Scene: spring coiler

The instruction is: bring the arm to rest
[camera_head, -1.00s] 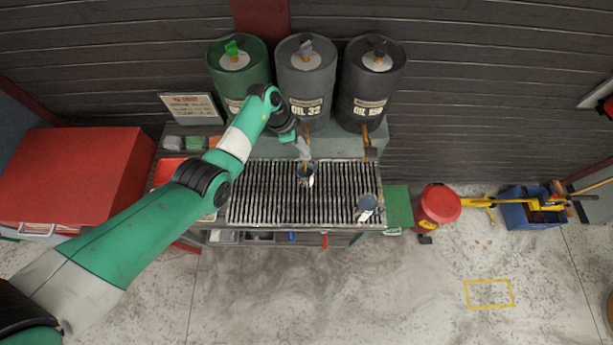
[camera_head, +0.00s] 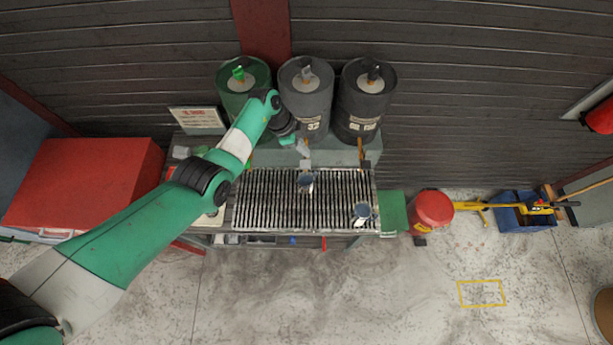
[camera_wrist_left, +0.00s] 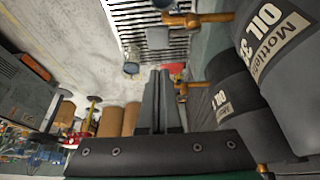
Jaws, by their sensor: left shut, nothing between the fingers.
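My left gripper (camera_head: 303,148) is at the end of the green and white arm in the head view. It is shut and empty, in front of the middle grey drum (camera_head: 306,92) near its brass tap. In the left wrist view its closed fingers (camera_wrist_left: 158,74) point over the slatted grate (camera_wrist_left: 130,18). A small cup (camera_head: 306,182) stands on the grate (camera_head: 270,205) below the gripper, apart from it. A second cup (camera_head: 361,211) stands at the grate's right front. My right gripper is not in view.
A green drum (camera_head: 242,84) and a dark drum (camera_head: 365,98) flank the middle one. A red cabinet (camera_head: 85,180) stands at left. A red bin (camera_head: 433,209) and a blue crate (camera_head: 512,218) stand at right. The front floor is largely clear.

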